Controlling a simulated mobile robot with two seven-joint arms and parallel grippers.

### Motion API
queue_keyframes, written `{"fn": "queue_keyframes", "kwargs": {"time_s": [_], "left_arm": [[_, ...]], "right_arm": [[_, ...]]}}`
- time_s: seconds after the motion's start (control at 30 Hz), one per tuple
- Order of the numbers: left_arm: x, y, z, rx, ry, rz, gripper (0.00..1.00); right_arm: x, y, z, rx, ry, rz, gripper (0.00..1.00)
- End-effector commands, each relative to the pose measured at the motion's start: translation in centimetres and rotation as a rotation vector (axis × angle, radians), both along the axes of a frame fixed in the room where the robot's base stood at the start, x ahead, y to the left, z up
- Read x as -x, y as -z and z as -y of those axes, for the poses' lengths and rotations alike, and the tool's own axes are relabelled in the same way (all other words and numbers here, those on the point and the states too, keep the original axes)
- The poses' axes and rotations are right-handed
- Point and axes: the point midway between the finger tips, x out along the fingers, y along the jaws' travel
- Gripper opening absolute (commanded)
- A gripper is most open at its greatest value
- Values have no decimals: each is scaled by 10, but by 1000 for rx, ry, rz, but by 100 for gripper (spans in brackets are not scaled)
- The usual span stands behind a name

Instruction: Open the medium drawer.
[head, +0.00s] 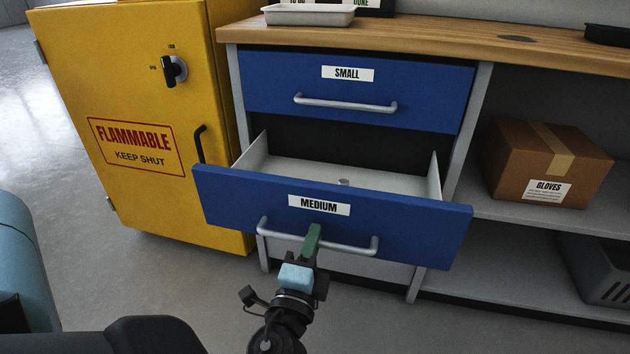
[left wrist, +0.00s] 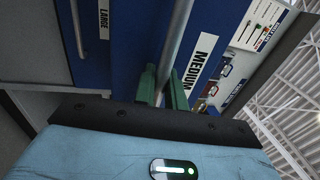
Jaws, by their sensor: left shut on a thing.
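The medium drawer (head: 400,222) has a blue front with a white MEDIUM label and stands pulled well out of the bench; its pale inside shows behind the front. Its grey bar handle (head: 352,248) runs across the front below the label. My left gripper (head: 312,240) is shut on the handle near its middle. In the left wrist view the green fingers (left wrist: 164,88) lie on both sides of the handle bar (left wrist: 176,45), next to the MEDIUM label. My right gripper is not in view.
The small drawer (head: 420,92) above is shut. A yellow flammables cabinet (head: 140,190) stands close at left. A gloves box (head: 510,160) sits on the right shelf, above a grey crate (head: 612,285). A white tray (head: 308,16) is on the wooden top (head: 430,33).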

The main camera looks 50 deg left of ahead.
Motion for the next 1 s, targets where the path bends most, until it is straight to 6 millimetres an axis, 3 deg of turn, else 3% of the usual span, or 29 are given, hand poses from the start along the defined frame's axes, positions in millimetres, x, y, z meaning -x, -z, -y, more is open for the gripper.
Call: {"fn": "queue_keyframes", "kwargs": {"time_s": [0.23,0.27,0.3,0.63,1.0], "left_arm": [[0,0,0,1,0,1,0],[0,0,0,1,0,1,15],[0,0,0,1,0,1,17],[3,1,2,0,1,-1,17],[48,12,30,-1,2,-3,17]], "right_arm": [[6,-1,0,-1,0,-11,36],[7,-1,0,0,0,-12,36],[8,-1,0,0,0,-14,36],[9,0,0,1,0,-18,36],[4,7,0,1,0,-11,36]]}}
